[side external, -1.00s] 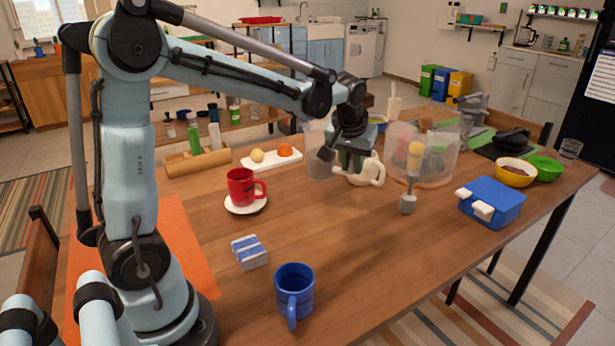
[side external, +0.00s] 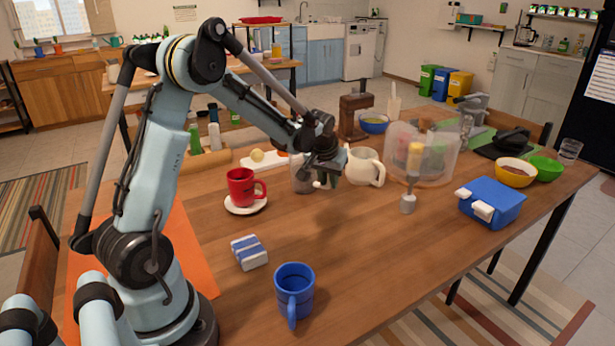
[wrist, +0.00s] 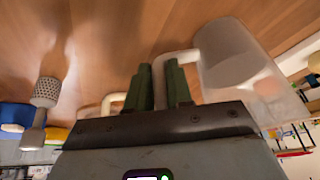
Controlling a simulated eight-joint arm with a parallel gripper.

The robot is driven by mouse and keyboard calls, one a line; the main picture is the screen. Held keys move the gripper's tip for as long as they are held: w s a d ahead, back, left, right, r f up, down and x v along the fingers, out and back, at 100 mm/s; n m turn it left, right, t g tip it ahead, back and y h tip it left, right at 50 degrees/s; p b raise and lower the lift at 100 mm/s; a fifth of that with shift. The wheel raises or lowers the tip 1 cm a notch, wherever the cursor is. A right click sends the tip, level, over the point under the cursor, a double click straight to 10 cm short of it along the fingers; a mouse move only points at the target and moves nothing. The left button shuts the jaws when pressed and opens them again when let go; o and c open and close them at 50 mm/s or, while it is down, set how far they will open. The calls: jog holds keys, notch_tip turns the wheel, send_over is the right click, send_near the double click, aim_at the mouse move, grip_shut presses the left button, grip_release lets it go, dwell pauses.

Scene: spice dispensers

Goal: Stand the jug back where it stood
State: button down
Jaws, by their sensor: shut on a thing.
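A clear, frosted jug (side external: 302,174) is beside the red mug, in front of the white board. In the wrist view the jug (wrist: 232,58) shows to the right of the fingers, with its pale handle (wrist: 172,62) between them. My gripper (side external: 325,182) is shut on that handle; in the wrist view its green fingers (wrist: 160,88) are close together. The jug looks roughly upright in the side view. I cannot tell whether its base touches the table. A cream jug (side external: 366,166) stands just right of my gripper.
A red mug (side external: 241,187) on a saucer is left of the held jug. A large clear bowl (side external: 435,155) and a grey-headed tool (side external: 408,203) are at right. A blue box (side external: 493,202), blue mug (side external: 294,285) and striped block (side external: 249,252) stand nearer. The middle table is clear.

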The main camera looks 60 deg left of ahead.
jog(key=shift+f, duration=0.3)
jog(key=c, duration=1)
grip_release()
jog(key=v, duration=1.2)
jog(key=s+d+m+t+h, duration=0.1)
jog(key=s+d+m, duration=0.1)
jog(key=s+d, duration=0.2)
jog(key=s+d+m+t+h, duration=0.1)
jog(key=s+d+m, duration=0.1)
jog(key=s+d, duration=0.2)
jog(key=s+d+m+t+h, duration=0.1)
jog(key=s+d, duration=0.3)
jog(key=d, duration=0.5)
jog(key=shift+s+d+f+m, duration=0.2)
jog(key=shift+d+f+m, duration=0.15)
jog(key=shift+m, duration=0.45)
